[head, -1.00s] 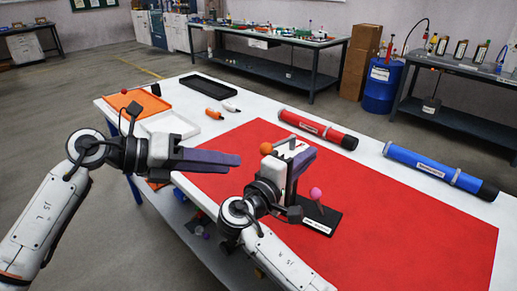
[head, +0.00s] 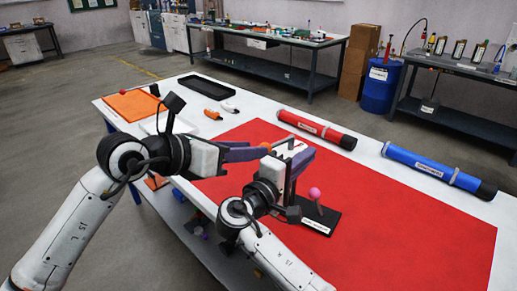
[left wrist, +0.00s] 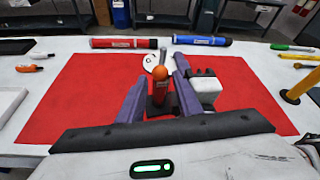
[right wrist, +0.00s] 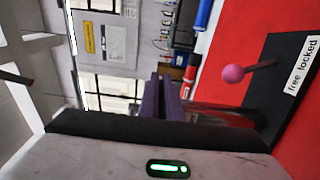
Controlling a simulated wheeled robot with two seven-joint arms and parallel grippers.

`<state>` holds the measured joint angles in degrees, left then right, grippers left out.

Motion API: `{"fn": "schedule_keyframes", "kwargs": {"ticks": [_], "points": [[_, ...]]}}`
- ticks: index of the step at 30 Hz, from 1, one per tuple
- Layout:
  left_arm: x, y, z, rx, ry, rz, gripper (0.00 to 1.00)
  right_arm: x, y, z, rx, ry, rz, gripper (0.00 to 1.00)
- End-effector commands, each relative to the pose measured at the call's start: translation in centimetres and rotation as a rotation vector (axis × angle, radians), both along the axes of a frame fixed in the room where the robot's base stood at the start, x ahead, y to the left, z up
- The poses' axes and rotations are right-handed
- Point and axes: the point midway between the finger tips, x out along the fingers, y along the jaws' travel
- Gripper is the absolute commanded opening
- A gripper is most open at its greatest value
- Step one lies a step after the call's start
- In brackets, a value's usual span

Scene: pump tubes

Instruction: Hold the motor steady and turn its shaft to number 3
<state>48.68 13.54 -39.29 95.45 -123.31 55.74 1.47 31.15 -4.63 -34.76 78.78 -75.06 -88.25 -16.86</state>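A red mat (head: 400,225) covers much of the white table. A red tube (head: 315,129) and a blue tube (head: 438,168) lie along the far side. A black tray (head: 207,90) and an orange tray (head: 135,102) sit at the far left. The mat's right side is clear.

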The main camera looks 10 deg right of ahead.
Motion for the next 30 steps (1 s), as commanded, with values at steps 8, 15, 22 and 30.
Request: {"fn": "schedule_keyframes", "kwargs": {"ticks": [8,15,22,30], "points": [[1.6,-2.7,-1.3,0.0,0.001,0.0,0.32,0.0,0.0,0.0,0.0,0.0,0.0,0.0],[1.8,-3.1,-1.4,0.0,-0.001,0.0,0.32,0.0,0.0,0.0,0.0,0.0,0.0,0.0],[1.8,-3.0,-1.4,0.0,0.0,0.0,0.12,0.0,0.0,0.0,0.0,0.0,0.0,0.0],[1.8,-3.0,-1.4,0.002,0.001,-0.004,0.0,0.0,0.0,0.0,0.0,0.0,0.0,0.0]]}}
